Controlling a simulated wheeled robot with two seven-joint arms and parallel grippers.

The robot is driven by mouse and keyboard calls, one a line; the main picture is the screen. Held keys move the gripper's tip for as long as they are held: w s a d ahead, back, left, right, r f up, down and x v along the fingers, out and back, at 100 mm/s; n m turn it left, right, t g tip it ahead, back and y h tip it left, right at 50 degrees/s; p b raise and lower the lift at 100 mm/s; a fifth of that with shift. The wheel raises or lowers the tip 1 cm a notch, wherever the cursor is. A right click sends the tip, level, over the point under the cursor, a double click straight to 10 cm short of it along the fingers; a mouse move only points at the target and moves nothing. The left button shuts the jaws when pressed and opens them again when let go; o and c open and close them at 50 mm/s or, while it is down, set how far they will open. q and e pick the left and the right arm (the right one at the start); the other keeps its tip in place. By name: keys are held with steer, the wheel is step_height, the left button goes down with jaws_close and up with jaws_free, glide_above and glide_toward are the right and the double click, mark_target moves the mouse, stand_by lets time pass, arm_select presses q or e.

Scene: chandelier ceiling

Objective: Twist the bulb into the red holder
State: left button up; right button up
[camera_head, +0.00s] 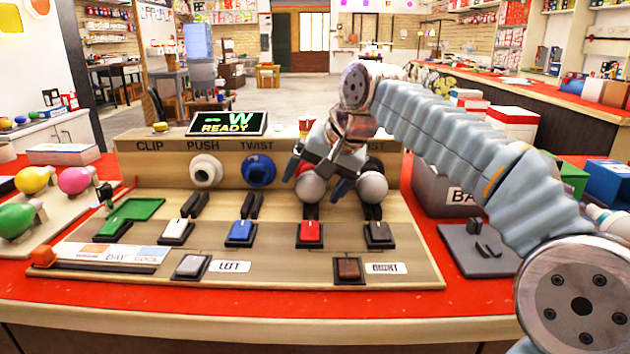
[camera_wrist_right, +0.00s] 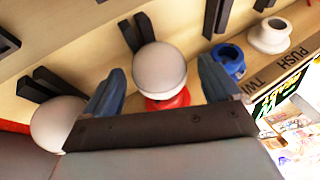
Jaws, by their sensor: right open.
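A white round bulb (camera_head: 312,188) sits at the red holder on the wooden panel, third from the left. In the right wrist view the bulb (camera_wrist_right: 159,68) stands in front of the red holder (camera_wrist_right: 168,102); how deep it sits cannot be told. My right gripper (camera_head: 318,176) is open, with one finger on each side of this bulb, and a gap shows beside each finger in the right wrist view (camera_wrist_right: 161,67). My left gripper is not in view.
A second white bulb (camera_head: 372,187) stands close to the right finger. A white holder (camera_head: 205,171) and a blue holder (camera_head: 258,171) are to the left. Switches, including a red one (camera_head: 310,234), line the board below. Coloured bulbs (camera_head: 75,180) lie at far left.

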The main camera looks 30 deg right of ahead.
arm_select(q)
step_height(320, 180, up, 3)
steer(key=p, duration=0.3)
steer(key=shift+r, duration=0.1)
arm_select(e)
steer(key=v, duration=1.3)
steer(key=shift+s+r, duration=0.2)
steer(key=shift+r, duration=0.1)
steer(key=shift+d, duration=0.1)
